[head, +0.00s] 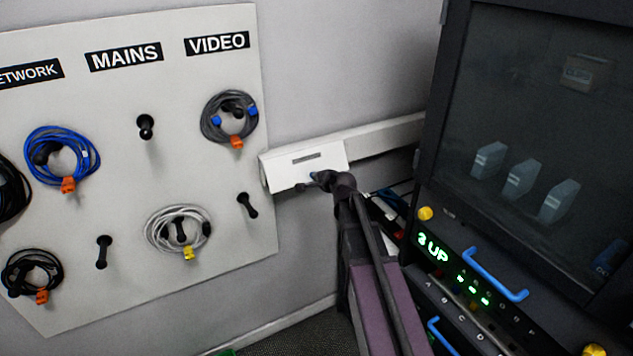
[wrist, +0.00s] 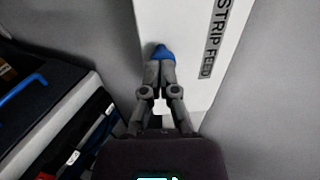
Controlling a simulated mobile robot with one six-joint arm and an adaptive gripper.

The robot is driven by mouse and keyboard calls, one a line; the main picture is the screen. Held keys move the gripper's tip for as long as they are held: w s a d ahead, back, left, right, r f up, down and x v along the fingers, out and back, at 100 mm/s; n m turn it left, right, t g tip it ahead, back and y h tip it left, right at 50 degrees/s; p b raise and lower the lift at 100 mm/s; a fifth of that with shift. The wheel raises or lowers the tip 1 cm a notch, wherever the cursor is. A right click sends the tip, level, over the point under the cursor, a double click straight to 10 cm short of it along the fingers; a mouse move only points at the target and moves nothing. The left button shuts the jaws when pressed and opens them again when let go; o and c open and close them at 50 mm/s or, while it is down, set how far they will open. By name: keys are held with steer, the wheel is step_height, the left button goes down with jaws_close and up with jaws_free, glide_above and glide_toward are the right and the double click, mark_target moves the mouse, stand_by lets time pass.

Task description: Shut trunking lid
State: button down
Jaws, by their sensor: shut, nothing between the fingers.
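The trunking lid (head: 302,165) is a white panel on the wall trunking, to the right of the pegboard, with a dark label slot near its top. In the wrist view the white lid (wrist: 188,30) fills the upper middle and carries a "STRIP FEED" label. My gripper (head: 314,181) is at the lid's lower edge. In the wrist view my gripper (wrist: 161,52) is shut, with blue fingertips together at the lid's face and nothing between them. I cannot tell whether the tips touch it. My arm hides the area below and right of the lid.
White trunking (head: 385,134) runs right along the wall. A pegboard (head: 130,200) with coiled cables hangs at the left. A dark cabinet (head: 540,130) with a blue handle (head: 495,275) stands close at the right. A rack of cables (head: 385,207) sits behind my arm.

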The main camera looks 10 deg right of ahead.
mark_target(311, 180)
steer(key=shift+t, duration=0.6)
steer(key=shift+w+a+f+b, duration=0.25)
steer(key=shift+w+f+b, duration=0.7)
steer(key=shift+b, duration=0.4)
steer(key=shift+w+a+f+b, duration=0.25)
steer(key=shift+w+f+b, duration=0.7)
steer(key=shift+b, duration=0.4)
steer(key=shift+f, duration=0.1)
steer(key=shift+s, duration=0.2)
steer(key=s+d, duration=0.2)
steer(key=s, duration=1.1)
steer(key=shift+s+d+f, duration=0.2)
steer(key=shift+s+d, duration=0.05)
steer(key=shift+d, duration=0.1)
